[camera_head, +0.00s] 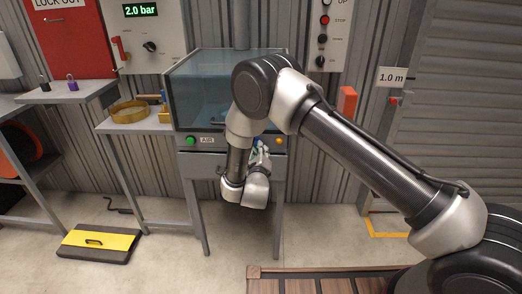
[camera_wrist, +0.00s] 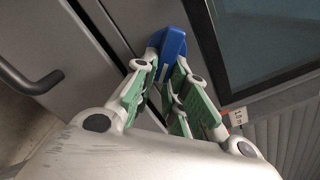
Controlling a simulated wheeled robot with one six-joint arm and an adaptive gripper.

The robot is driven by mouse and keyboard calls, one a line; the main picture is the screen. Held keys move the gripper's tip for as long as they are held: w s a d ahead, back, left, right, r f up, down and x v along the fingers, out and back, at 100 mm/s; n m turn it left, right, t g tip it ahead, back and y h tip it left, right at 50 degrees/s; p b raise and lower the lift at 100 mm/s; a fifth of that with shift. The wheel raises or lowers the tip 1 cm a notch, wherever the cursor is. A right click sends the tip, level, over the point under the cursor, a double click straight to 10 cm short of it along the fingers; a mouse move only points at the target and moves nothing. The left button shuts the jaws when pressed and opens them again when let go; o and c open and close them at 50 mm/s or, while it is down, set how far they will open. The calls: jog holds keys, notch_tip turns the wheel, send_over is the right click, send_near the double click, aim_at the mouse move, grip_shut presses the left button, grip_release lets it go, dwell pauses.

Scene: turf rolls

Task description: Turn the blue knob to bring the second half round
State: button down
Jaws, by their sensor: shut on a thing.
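The blue knob (camera_wrist: 174,46) shows in the wrist view on the front of the grey cabinet, just below its tinted window. My gripper (camera_wrist: 168,66) is shut on the knob, with its green-padded fingers on either side of it. The knob appears tilted in this view, and a pale mark shows near its lower end. In the head view my gripper (camera_head: 260,152) is at the cabinet front below the window, mostly behind my arm. The knob cannot be made out clearly there.
The cabinet (camera_head: 186,166) has a tinted glass box (camera_head: 195,95) on top and a green button (camera_head: 191,141). A dark handle (camera_wrist: 38,82) sticks out at the left in the wrist view. A shelf (camera_head: 140,126) holds a yellow ring (camera_head: 130,117).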

jog(key=m, duration=0.3)
jog(key=a+m, duration=0.1)
jog(key=m, duration=0.2)
jog(key=f+m, duration=0.1)
jog(key=m, duration=0.1)
jog(key=shift+a+m, duration=0.3)
jog(key=shift+m, duration=0.1)
dwell(0.4)
jog(key=c, duration=1.4)
grip_release()
jog(key=shift+a+r, duration=0.1)
jog(key=shift+c, duration=0.2)
jog(key=s, duration=0.7)
jog(key=shift+s+a, duration=0.15)
jog(key=shift+s, duration=0.05)
